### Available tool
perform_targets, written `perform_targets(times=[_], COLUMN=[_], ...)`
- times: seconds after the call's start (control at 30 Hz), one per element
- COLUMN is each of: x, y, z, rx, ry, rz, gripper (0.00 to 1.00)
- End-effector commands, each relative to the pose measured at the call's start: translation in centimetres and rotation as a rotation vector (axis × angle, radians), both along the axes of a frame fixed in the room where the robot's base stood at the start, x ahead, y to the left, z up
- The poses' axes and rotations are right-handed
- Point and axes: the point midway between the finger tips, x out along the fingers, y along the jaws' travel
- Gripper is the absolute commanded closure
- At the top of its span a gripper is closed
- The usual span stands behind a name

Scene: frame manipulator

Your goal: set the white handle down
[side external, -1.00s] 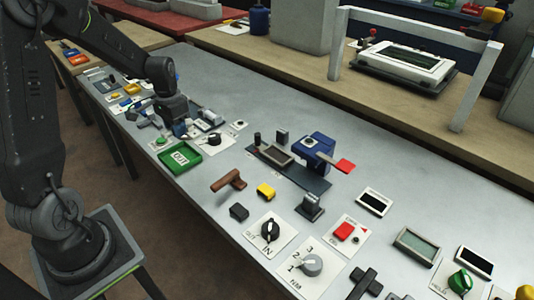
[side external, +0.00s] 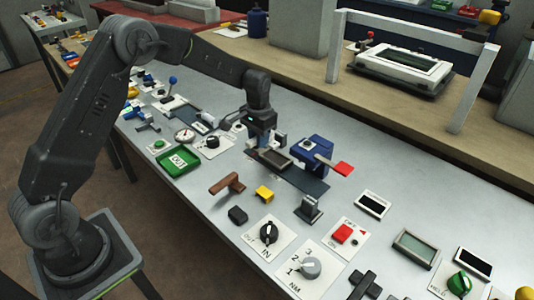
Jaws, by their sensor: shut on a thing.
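My gripper (side external: 264,145) is in the middle of the side view, pointing down. It is shut on a small pale piece, the white handle (side external: 280,142), mostly hidden between and behind the fingers. The gripper is over the left end of a dark base panel (side external: 308,184), close behind a grey rectangular plate (side external: 278,158). I cannot tell whether the handle touches the panel or hangs just above it.
A blue clamp-like device (side external: 313,148) with a red-tipped lever (side external: 343,168) stands close right of my gripper.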

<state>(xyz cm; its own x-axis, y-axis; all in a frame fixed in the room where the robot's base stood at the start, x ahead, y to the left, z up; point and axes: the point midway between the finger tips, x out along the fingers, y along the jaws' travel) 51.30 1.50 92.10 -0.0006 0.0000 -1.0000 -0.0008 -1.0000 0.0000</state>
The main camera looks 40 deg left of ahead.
Motion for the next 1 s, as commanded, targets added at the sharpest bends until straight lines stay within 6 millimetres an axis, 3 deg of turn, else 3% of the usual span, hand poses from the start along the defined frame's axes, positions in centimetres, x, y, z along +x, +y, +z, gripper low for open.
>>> perform_targets(times=[0.2, 0.6, 0.97, 1.0], x=[1.2, 1.2, 1.2, 1.2], y=[-2.0, -2.0, -2.0, -2.0], z=[-1.3, -5.4, -5.7, -5.7], rx=[0.000, 0.000, 0.000, 0.000], ry=[-0.002, -0.001, -0.001, -0.001], rz=[0.001, 0.002, 0.001, 0.001], gripper=[1.00, 1.00, 1.00, 0.74])
